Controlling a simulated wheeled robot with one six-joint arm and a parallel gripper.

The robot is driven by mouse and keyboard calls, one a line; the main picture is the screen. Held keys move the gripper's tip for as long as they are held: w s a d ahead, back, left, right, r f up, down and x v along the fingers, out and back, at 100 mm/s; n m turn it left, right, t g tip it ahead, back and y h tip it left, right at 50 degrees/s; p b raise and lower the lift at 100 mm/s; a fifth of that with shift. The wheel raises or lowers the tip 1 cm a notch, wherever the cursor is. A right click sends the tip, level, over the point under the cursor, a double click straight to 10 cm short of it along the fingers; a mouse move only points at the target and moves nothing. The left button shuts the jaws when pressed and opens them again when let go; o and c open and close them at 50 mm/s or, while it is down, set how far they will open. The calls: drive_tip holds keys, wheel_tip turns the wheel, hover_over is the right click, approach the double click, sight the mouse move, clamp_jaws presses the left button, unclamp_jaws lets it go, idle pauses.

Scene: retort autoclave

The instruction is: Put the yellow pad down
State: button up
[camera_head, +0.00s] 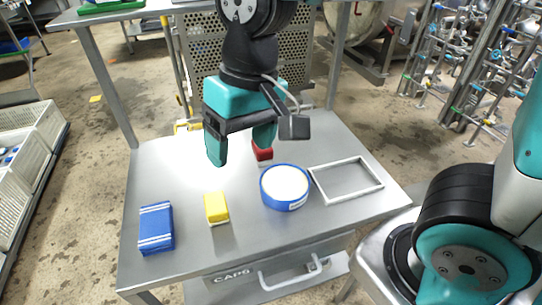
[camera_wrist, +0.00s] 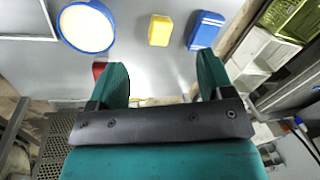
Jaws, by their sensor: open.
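The yellow pad (camera_head: 216,208) lies on the steel table (camera_head: 180,268), between a blue pad with white stripes and a blue round tub. It also shows in the wrist view (camera_wrist: 161,30), near the top edge. My gripper (camera_head: 240,150) is open and empty above the back part of the table, apart from the yellow pad. Its two teal fingers also show in the wrist view (camera_wrist: 163,78), with nothing between them.
On the table are the blue pad (camera_head: 156,228), the blue tub with a pale top (camera_head: 285,187), a red block (camera_head: 262,152) partly hidden by my gripper, and a white frame (camera_head: 347,195). Pale crates (camera_head: 28,165) stand at the left.

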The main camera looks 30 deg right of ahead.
drive_tip(key=s+d+r+n+y, duration=0.1)
drive_tip(key=s+n+y, duration=0.1)
drive_tip(key=s+n, duration=0.2)
drive_tip(key=s, duration=0.3)
drive_tip(key=shift+s+d+r+n, duration=0.3)
drive_tip(key=shift+s, duration=0.1)
drive_tip(key=shift+r, duration=0.1)
drive_tip(key=shift+r+p, duration=0.6)
drive_tip(key=shift+p, duration=0.1)
